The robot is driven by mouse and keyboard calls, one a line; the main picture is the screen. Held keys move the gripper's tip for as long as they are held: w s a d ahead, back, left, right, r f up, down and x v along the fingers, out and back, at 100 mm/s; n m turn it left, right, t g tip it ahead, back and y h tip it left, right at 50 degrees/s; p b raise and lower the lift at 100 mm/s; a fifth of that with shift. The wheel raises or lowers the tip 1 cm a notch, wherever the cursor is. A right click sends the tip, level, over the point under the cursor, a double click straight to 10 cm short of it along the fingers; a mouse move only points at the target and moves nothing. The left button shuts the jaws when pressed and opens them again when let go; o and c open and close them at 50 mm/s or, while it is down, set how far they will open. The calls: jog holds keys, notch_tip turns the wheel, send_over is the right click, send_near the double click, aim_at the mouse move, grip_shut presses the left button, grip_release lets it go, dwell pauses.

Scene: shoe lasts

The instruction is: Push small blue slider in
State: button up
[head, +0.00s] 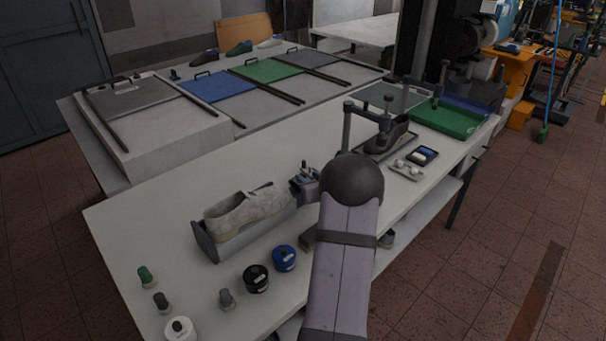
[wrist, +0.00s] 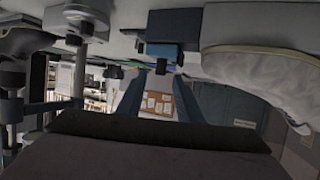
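A blue panel with a dark handle (head: 218,87) lies on the back table, between a grey panel and a green one. A smaller blue panel (head: 468,103) lies at the far right end of the front table, behind a green tray. I cannot tell for sure which is the small blue slider. My gripper (head: 304,182) is partly hidden behind my dark round joint, just right of the beige shoe (head: 246,208) and apart from both panels. Its fingers are too small to read. The wrist view is upside down and shows a blue block (wrist: 163,51) beside the shoe.
The shoe sits in a grey holder (head: 207,245). Blue (head: 285,258) and black (head: 256,279) round tins stand in front of it. A dark shoe on a stand (head: 390,134), the green tray (head: 445,119) and small trays crowd the right end.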

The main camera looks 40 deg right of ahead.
aim_at(304, 175)
jog(key=shift+p+x, duration=0.65)
jog(key=shift+x, duration=2.15)
jog(key=shift+c, duration=0.2)
